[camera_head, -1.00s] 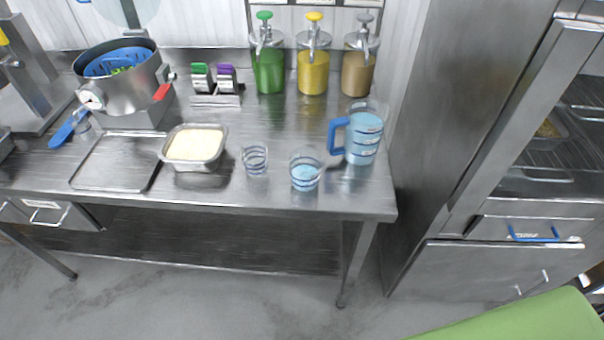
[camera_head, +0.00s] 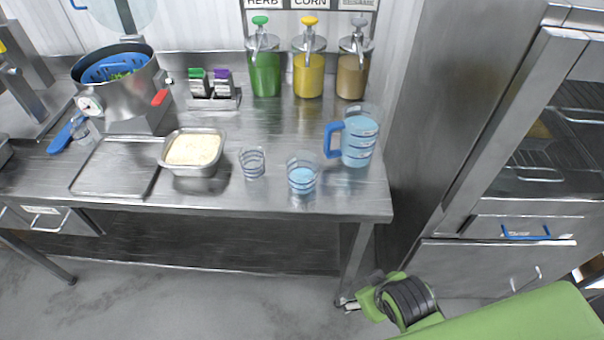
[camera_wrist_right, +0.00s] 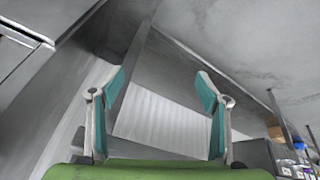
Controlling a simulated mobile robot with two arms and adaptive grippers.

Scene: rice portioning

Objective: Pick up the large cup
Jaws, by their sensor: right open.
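Two clear banded cups stand upright near the front edge of the steel table. The larger cup (camera_head: 302,173), with pale blue liquid low inside, is right of the smaller clear cup (camera_head: 252,162). My right gripper (camera_head: 349,305) shows at the bottom of the head view, in front of the table and low, well apart from both cups. In the right wrist view its two teal-padded fingers (camera_wrist_right: 161,90) are spread with nothing between them. No cup can be made out in that view. My left gripper is not in view.
A blue-handled measuring jug (camera_head: 358,138) stands just right of the larger cup. A steel pan of rice (camera_head: 193,152) is to the left. Pump bottles (camera_head: 308,74) line the back. The table's front edge (camera_head: 300,214) lies between my gripper and the cups. A steel cabinet (camera_head: 500,250) stands right.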

